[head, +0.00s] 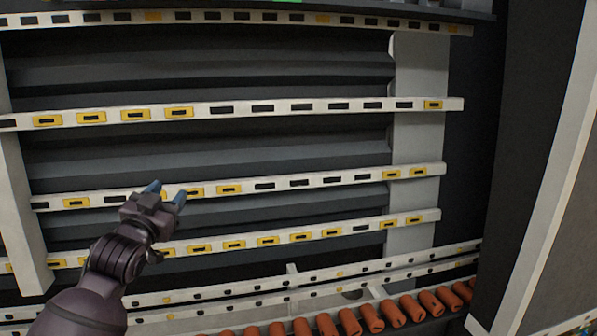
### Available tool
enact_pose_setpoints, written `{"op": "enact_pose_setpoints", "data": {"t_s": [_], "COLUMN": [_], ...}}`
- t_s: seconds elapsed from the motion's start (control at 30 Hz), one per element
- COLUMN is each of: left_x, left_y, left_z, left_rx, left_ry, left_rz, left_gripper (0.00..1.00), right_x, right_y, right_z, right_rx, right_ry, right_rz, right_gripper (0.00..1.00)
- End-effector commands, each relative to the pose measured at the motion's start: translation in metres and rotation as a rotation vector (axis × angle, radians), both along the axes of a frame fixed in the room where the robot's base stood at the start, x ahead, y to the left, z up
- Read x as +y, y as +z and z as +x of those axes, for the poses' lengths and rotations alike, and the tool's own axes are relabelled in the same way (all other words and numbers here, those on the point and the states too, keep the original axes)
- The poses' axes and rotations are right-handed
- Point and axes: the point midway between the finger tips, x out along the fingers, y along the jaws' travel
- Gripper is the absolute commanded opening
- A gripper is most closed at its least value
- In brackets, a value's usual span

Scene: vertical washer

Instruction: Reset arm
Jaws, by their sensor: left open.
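My left gripper (165,193) is at the lower left of the head view, on my dark arm coming in from the bottom left. Its two blue-tipped fingers are apart with nothing between them. They point up and away, in front of the third white rail (300,182) of a rack. The gap between the fingers and the rail cannot be told. My right gripper is not in view.
White rails with black and yellow slots cross the rack, the second one (290,108) above my gripper. Grey posts (418,90) stand at its sides. Orange rollers (370,318) line the bottom right. A dark wall (530,130) stands at the right.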

Motion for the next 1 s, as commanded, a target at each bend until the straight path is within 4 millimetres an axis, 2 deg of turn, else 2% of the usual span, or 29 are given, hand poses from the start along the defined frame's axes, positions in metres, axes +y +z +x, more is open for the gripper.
{"op": "enact_pose_setpoints", "data": {"t_s": [0.03, 0.1, 0.27, 0.5, 0.67, 0.8, 0.9, 1.0], "left_x": [-0.001, -0.003, -0.005, -0.006, -0.006, -0.005, -0.002, 0.001], "left_y": [-0.031, -0.067, -0.146, -0.255, -0.319, -0.369, -0.396, -0.413], "left_z": [-0.01, -0.024, -0.062, -0.137, -0.197, -0.255, -0.292, -0.321], "left_rx": [0.034, 0.074, 0.179, 0.371, 0.513, 0.64, 0.714, 0.769], "left_ry": [0.003, 0.006, 0.017, 0.049, 0.081, 0.118, 0.146, 0.17], "left_rz": [0.003, 0.006, -0.005, -0.056, -0.102, -0.142, -0.162, -0.174], "left_gripper": [0.49, 0.49, 0.49, 0.49, 0.49, 0.49, 0.49, 0.49], "right_x": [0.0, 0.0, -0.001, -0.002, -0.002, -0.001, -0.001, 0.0], "right_y": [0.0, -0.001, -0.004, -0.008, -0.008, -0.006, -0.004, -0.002], "right_z": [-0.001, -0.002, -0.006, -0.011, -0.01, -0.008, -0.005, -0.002], "right_rx": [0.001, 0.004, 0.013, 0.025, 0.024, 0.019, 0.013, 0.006], "right_ry": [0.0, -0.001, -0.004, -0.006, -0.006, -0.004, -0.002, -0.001], "right_rz": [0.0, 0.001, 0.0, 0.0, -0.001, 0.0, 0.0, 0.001], "right_gripper": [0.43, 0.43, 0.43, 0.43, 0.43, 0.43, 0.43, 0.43]}}
